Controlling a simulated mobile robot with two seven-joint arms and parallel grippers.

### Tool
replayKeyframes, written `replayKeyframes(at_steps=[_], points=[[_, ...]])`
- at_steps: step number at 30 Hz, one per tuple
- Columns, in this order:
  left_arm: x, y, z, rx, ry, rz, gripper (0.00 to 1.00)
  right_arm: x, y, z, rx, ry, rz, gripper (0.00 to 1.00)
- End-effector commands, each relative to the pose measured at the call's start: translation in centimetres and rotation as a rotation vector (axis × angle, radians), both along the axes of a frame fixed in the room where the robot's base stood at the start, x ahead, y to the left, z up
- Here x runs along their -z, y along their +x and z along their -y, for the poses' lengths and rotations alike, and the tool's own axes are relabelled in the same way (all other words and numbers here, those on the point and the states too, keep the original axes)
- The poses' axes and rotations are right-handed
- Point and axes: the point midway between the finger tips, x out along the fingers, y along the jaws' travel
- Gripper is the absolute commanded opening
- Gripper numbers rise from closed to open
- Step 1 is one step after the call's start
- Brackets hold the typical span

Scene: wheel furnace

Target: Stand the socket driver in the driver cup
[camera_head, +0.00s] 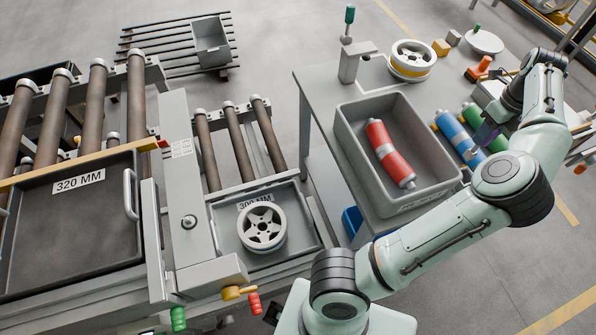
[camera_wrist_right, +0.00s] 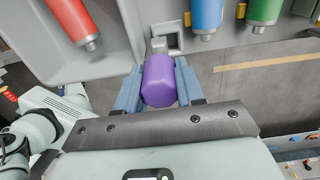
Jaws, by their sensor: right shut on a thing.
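My right gripper (camera_wrist_right: 158,88) is shut on a purple handle (camera_wrist_right: 159,80), which I take to be the socket driver's. The handle sits between the two blue fingers. A short grey shaft (camera_wrist_right: 159,46) shows beyond it, beside or over a small square grey holder (camera_wrist_right: 174,36) at the table edge, which may be the driver cup. I cannot tell whether the shaft is inside it. My left gripper is not in view.
A grey bin (camera_head: 350,165) holds a red roller (camera_head: 388,153). A blue roller (camera_head: 458,134) and a green roller (camera_head: 484,128) lie right of it, close to my gripper. A wheel (camera_head: 412,58) stands at the back; another wheel (camera_head: 262,227) lies in the conveyor tray.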

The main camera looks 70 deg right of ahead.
Motion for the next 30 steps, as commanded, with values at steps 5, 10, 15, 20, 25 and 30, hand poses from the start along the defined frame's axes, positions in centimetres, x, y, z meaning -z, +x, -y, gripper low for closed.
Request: replayKeyframes(at_steps=[5,10,15,20,25,30], points=[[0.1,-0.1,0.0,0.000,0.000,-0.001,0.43,1.4,-2.5,-1.0,0.176,0.001,0.001,0.00],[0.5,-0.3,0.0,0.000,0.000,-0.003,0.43,2.1,-3.1,-1.2,0.226,0.000,-0.002,0.00],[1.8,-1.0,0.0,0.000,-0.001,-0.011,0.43,3.5,-3.2,-1.2,0.224,0.001,-0.002,0.00],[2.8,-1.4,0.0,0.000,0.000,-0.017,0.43,4.6,-3.1,-1.2,0.224,-0.001,-0.001,0.00],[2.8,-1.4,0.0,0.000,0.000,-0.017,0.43,4.7,-3.0,-1.2,0.223,-0.001,-0.001,0.00],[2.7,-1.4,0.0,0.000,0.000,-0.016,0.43,4.6,-3.0,-1.2,0.223,-0.001,-0.001,0.00]])
